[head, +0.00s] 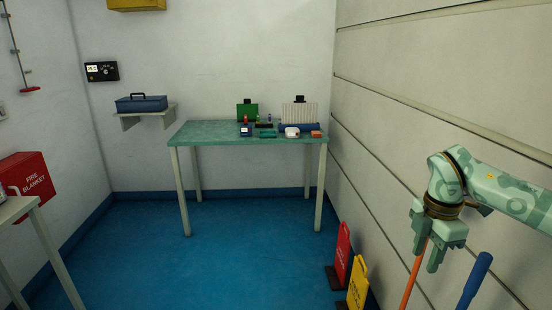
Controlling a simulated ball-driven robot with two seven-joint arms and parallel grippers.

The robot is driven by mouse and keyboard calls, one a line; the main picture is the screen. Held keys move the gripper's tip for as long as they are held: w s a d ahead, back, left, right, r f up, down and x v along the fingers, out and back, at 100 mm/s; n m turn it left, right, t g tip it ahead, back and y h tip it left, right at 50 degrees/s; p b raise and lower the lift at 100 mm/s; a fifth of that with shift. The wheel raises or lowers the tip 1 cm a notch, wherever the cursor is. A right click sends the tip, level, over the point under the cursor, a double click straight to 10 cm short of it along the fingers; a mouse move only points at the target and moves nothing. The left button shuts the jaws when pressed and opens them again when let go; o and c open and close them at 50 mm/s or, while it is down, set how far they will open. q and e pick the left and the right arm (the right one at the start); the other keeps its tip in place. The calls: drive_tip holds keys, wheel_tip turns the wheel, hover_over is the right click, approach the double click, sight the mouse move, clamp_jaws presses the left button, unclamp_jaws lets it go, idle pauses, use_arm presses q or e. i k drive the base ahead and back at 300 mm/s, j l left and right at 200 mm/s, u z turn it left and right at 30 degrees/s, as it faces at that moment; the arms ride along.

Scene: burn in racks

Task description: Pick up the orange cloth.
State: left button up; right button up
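A small flat orange item (316,134), which looks like the orange cloth, lies on the right end of the green-topped table (215,133) by the back wall. It is too small to make out folds. My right gripper (429,258) hangs at the right, fingers pointing down and apart, much nearer to me than the table and far from the orange item. Nothing shows between its fingers. My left gripper is out of view.
Beside the orange item are a white-and-red object (292,132) and a blue roll (299,126). Red (343,254) and yellow (358,284) floor signs stand by the right wall. Orange (413,275) and blue (475,280) handles rise below my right gripper. The blue floor (150,240) is clear.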

sight(315, 133)
drive_tip(key=i, duration=1.55)
drive_tip(key=i+j, duration=0.1)
drive_tip(key=i, duration=1.4)
drive_tip(key=i+z, duration=0.1)
drive_tip(key=i, duration=1.45)
